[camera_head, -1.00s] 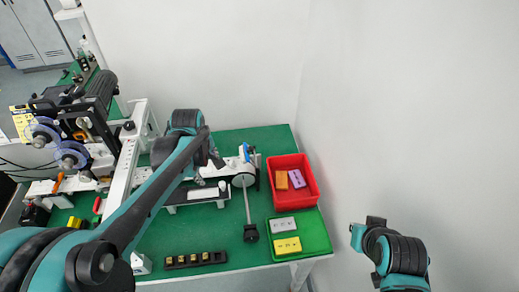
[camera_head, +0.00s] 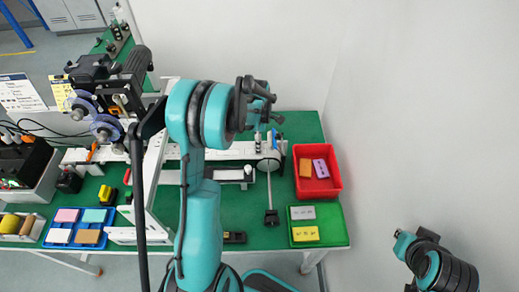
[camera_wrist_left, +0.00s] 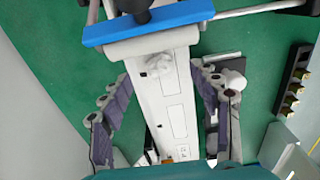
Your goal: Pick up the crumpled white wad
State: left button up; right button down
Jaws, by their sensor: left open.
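The crumpled white wad (camera_wrist_left: 158,64) lies on top of a long white rail (camera_wrist_left: 165,100) in the left wrist view, close to a blue bar. My left gripper (camera_wrist_left: 158,76) is open, its two fingers on either side of the rail with the wad between them near the fingertips. No finger seems to touch the wad. In the head view my left gripper (camera_head: 262,97) is above the bench, and I cannot make out the wad there. My right gripper (camera_head: 402,243) is at the lower right, off the bench; its jaws are too small to read.
The blue bar (camera_wrist_left: 150,24) crosses the rail just beyond the wad. A red bin (camera_head: 330,187) and green tray (camera_head: 340,228) stand at the bench's right end. A blue tray (camera_head: 47,240) of coloured blocks is at left. A wall bounds the right side.

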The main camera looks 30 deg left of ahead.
pick_arm(q)
notch_tip(320, 180, down, 2)
jog(key=shift+f, duration=0.25)
jog(key=shift+r, duration=0.1)
jog(key=c, duration=0.9)
jog(key=shift+o, duration=0.2)
notch_tip(320, 180, up, 10)
jog(key=p, duration=0.2)
